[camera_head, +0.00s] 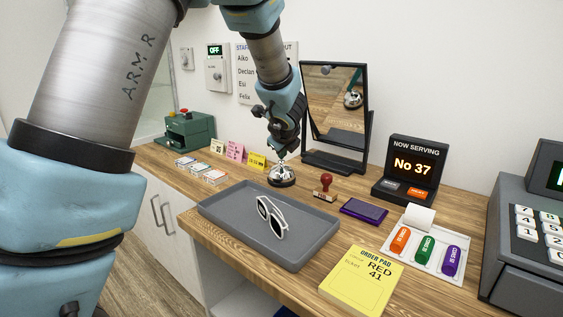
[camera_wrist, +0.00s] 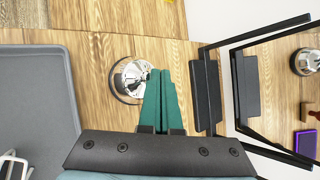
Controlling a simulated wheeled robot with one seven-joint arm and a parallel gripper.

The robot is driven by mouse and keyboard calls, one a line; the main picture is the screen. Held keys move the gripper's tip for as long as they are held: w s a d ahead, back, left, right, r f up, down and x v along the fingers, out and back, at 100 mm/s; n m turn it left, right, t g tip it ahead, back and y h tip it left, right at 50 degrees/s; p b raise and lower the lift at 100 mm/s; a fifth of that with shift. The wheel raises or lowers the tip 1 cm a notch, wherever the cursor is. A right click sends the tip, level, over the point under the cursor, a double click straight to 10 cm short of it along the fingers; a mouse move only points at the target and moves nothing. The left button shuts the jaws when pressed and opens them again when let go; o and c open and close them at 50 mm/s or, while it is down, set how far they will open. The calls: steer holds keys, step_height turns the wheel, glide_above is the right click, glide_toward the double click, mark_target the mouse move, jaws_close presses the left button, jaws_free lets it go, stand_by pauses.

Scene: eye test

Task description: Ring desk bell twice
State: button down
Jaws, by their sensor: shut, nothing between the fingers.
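The desk bell (camera_head: 281,176) is a silver dome on a dark base, standing on the wooden counter behind the grey tray. My gripper (camera_head: 281,158) is shut and empty, pointing down right over the top of the bell. In the wrist view the bell (camera_wrist: 132,79) lies at the tips of my green fingers (camera_wrist: 156,84), which hide part of its dome. I cannot tell whether the fingertips touch the bell's button.
A mirror (camera_head: 335,105) stands close behind the bell. A red-handled stamp (camera_head: 325,187) is to its right. The grey tray (camera_head: 222,205) with white sunglasses (camera_head: 271,215) lies in front. A "No 37" display (camera_head: 413,165) and purple ink pad (camera_head: 364,209) stand further right.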

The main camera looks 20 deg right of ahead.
steer(key=shift+f, duration=0.25)
steer(key=shift+r, duration=0.1)
stand_by(0.4)
steer(key=shift+r+p, duration=0.5)
steer(key=shift+r, duration=0.3)
steer(key=shift+r, duration=0.15)
step_height(320, 180, up, 5)
steer(key=p, duration=0.4)
stand_by(2.2)
